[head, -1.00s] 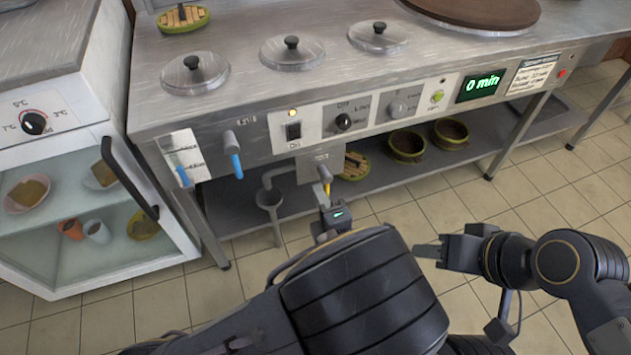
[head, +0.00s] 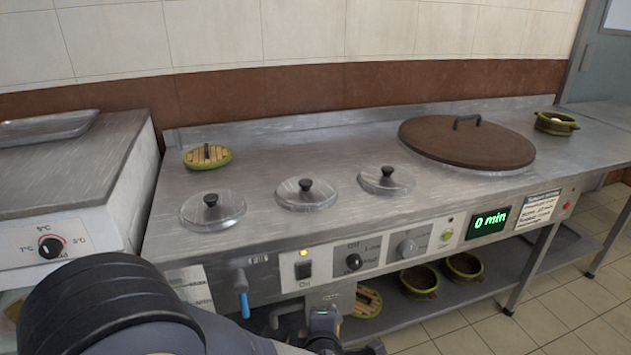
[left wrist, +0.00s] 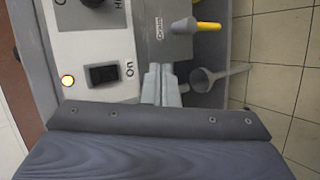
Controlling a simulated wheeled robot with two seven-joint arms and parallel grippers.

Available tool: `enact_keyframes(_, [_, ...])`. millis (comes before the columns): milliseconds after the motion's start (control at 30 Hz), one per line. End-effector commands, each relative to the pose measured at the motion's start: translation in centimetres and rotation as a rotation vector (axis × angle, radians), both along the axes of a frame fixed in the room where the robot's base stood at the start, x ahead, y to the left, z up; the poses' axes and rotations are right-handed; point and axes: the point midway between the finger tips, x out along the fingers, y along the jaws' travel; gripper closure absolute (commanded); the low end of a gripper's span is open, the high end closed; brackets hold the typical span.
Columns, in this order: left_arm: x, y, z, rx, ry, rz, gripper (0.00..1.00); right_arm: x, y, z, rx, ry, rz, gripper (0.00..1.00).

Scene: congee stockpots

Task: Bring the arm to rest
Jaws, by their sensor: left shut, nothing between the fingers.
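My left gripper (head: 325,322) is at the bottom edge of the head view, in front of the steam counter's panel, partly cut off. In the left wrist view its slim grey fingers (left wrist: 162,85) are together with nothing between them. They appear beside the black On switch (left wrist: 103,75) and below the yellow-tipped tap (left wrist: 206,25); I cannot tell whether they touch the panel. My left arm fills the lower left of the head view. My right gripper is not visible.
The counter (head: 290,235) carries several metal lids, a big brown lid (head: 465,142) and a slatted basket (head: 207,157). A blue-handled tap (head: 243,300) juts from its front. Green pots (head: 420,280) stand on the shelf below. A fridge cabinet (head: 70,235) stands left. Floor is open at right.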

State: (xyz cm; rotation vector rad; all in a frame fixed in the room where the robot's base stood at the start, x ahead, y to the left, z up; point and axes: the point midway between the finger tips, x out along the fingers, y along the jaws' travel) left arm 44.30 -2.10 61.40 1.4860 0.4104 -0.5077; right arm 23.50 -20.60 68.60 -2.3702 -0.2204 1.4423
Motion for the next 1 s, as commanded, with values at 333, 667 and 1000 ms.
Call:
enact_keyframes(333, [-3.9, 8.2, 8.9, 0.039, 0.01, -0.605, 1.0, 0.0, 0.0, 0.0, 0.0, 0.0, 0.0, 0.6])
enact_keyframes(667, [-13.7, 17.3, 9.7, 0.461, -0.021, -0.97, 1.0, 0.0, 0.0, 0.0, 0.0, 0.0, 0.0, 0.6])
enact_keyframes(1000, [-21.1, 22.9, 8.3, 0.763, 0.143, -1.113, 1.0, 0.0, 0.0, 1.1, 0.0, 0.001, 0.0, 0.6])
